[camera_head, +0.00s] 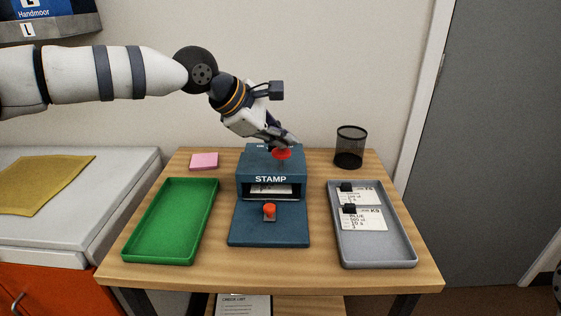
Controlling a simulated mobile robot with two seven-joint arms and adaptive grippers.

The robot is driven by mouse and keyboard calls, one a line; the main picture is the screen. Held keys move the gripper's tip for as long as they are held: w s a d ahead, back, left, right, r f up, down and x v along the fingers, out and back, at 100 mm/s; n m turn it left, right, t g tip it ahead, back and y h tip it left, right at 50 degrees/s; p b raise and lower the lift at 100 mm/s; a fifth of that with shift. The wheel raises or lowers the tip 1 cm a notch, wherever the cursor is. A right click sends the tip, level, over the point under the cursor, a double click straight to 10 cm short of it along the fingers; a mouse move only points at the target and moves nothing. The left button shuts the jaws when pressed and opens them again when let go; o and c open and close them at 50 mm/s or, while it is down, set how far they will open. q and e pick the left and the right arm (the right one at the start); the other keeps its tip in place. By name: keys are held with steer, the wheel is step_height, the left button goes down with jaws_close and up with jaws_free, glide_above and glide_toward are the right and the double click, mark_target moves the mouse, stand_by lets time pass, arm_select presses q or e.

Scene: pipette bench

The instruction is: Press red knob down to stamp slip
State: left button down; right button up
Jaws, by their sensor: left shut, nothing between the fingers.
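The blue stamp machine (245,188), marked STAMP, stands in the middle of the wooden table. The red knob (282,155) is on its top, on a thin stem. My left gripper (287,142) is shut and empty, with its fingertips right at the top of the red knob. I cannot tell whether they touch it. A white slip (270,189) lies in the machine's front slot, and only part of it shows.
A small orange-topped piece (269,208) sits on the machine's front plate. A green tray (170,222) at left is empty. A grey tray (375,250) at right holds two cards with black clips. A pink pad (204,161) and black mesh cup (349,147) stand behind.

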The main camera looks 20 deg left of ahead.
mark_target(283, 152)
arm_select(q)
steer(key=shift+f, duration=1.35)
arm_select(e)
steer(key=shift+s+f, duration=0.2)
stand_by(0.5)
arm_select(q)
steer(key=shift+r, duration=2.1)
arm_select(e)
steer(key=shift+w+r, duration=0.4)
arm_select(q)
step_height(283, 152, up, 6)
steer(key=p, duration=0.1)
arm_select(e)
steer(key=shift+w+r+t, duration=0.3)
steer(key=shift+w+r, duration=0.15)
